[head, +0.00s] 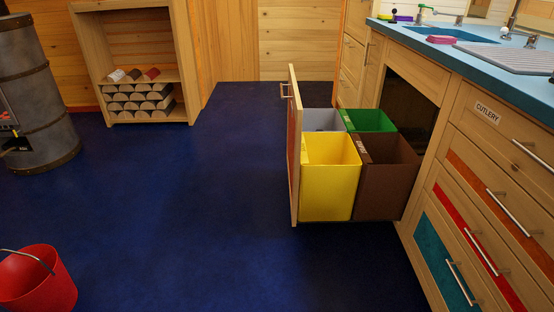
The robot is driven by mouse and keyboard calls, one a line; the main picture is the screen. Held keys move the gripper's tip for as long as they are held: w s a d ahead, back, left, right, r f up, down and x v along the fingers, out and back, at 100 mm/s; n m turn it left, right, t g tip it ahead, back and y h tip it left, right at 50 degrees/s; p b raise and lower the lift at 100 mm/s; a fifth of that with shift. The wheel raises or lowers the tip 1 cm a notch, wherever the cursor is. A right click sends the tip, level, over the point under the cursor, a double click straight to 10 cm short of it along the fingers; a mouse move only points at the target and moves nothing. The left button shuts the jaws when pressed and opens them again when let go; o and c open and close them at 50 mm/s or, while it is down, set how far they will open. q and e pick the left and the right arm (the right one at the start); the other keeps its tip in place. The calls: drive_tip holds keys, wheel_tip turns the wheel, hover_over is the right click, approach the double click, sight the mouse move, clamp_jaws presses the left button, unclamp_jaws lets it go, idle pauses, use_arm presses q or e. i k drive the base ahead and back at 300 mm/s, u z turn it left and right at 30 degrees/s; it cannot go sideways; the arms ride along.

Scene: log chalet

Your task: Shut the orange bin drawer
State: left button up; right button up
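The bin drawer (294,170) stands pulled far out from the counter on the right. Its wooden front is seen nearly edge-on, with a strip of reddish-orange on its outer face and a metal handle (286,91) near the top. It holds a yellow bin (330,180), a brown bin (386,190), a green bin (368,119) and a grey bin (320,120). The dark cabinet opening (409,105) shows behind the bins. Neither of my grippers is in view.
The blue floor left of the drawer front is clear. A red bucket (38,285) stands at the lower left, a stove (35,100) and log shelf (110,75) beyond. Closed drawers, one labelled cutlery (510,130), line the counter (420,38) at right.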

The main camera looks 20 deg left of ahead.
sight(359, 168)
drive_tip(key=u, duration=1.4)
drive_tip(key=i, duration=1.15)
drive_tip(key=z, duration=0.55)
drive_tip(key=i, duration=0.9)
drive_tip(key=z, duration=0.2)
